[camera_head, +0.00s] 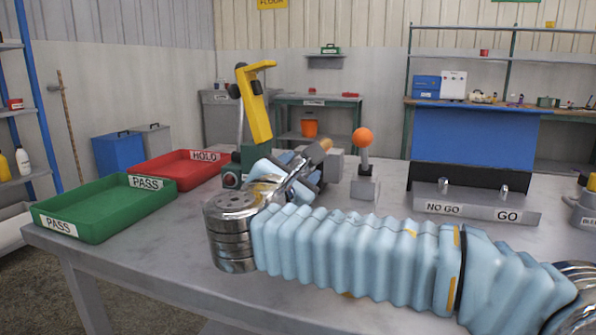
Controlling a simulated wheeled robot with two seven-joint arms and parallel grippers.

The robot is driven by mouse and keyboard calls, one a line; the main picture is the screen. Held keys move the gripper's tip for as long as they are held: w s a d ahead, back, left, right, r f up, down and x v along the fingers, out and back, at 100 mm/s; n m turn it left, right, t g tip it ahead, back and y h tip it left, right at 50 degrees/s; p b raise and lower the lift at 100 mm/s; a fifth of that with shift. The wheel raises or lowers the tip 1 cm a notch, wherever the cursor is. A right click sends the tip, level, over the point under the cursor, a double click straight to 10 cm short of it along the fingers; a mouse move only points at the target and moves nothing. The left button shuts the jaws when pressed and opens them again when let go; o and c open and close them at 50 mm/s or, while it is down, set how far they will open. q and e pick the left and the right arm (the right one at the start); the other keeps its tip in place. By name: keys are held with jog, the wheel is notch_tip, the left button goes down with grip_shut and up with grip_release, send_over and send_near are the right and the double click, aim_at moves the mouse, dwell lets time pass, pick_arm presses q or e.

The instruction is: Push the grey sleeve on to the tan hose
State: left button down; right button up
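A short tan piece (317,151), which looks like the end of the tan hose, points up and right above the middle of the bench. My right arm comes in from the right in a pale blue ribbed cover and bends back at a chrome joint. Its gripper end (294,186) is just below and left of the tan piece, among chrome and pale blue parts. The fingers are hard to make out, so I cannot tell whether they touch or hold anything. I cannot pick out the grey sleeve for certain. My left gripper cannot be made out.
A yellow-handled press (255,105) stands behind the gripper. An orange-knobbed lever (362,138) on a grey block stands to its right. A green PASS tray (105,210) and a red HOLD tray (180,170) lie left. A NO GO/GO gauge (475,207) stands right. My arm covers the front bench.

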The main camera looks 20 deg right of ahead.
jog(key=shift+w+d, duration=0.2)
jog(key=shift+w, duration=0.05)
jog(key=shift+p, duration=0.3)
dwell(0.7)
jog(key=shift+w+d, duration=0.25)
jog(key=shift+w, duration=0.15)
dwell(0.9)
jog(key=shift+p+x, duration=0.5)
jog(key=shift+x, duration=0.35)
dwell(0.9)
jog(key=shift+d, duration=0.1)
jog(key=shift+c, duration=1.1)
jog(key=o, duration=1.3)
jog(key=shift+c, duration=0.2)
